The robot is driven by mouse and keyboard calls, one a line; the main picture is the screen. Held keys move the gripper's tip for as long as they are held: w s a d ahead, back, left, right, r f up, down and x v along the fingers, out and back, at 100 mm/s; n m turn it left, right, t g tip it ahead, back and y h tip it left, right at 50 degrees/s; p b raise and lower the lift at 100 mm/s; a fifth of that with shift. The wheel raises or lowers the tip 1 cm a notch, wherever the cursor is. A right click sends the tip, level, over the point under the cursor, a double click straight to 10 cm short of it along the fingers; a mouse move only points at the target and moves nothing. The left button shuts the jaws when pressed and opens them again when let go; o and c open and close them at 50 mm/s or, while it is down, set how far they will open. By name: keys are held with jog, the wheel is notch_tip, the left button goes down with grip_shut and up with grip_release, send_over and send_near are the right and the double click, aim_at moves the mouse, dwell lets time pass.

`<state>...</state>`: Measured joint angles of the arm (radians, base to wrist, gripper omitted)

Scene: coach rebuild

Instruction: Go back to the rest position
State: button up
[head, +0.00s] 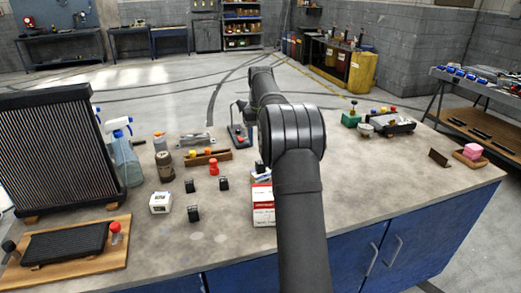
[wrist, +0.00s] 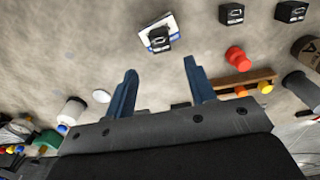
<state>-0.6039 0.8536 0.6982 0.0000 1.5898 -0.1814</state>
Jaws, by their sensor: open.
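My gripper (wrist: 160,84) shows in the wrist view with two blue fingers spread apart and nothing between them. It hangs above the worktop, clear of the things there. Beyond the fingertips, a small black part (wrist: 160,40) lies on a white and blue card. In the head view my arm reaches away over the worktop (head: 375,190), and its bulky joint is near the middle of the picture. I cannot make out my fingers in the head view.
A red knob-shaped piece (head: 213,167) stands near a wooden tray (head: 222,155). Several black blocks (head: 194,214) lie nearby. A red and white box (head: 263,207) stands close beside my arm. A tall radiator (head: 60,150) and a spray bottle (head: 124,160) are at left. The right worktop has clear room.

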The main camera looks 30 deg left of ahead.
jog(key=shift+r, duration=0.55)
jog(key=shift+f, duration=0.1)
jog(key=shift+f, duration=4.3)
jog(key=shift+f, duration=0.1)
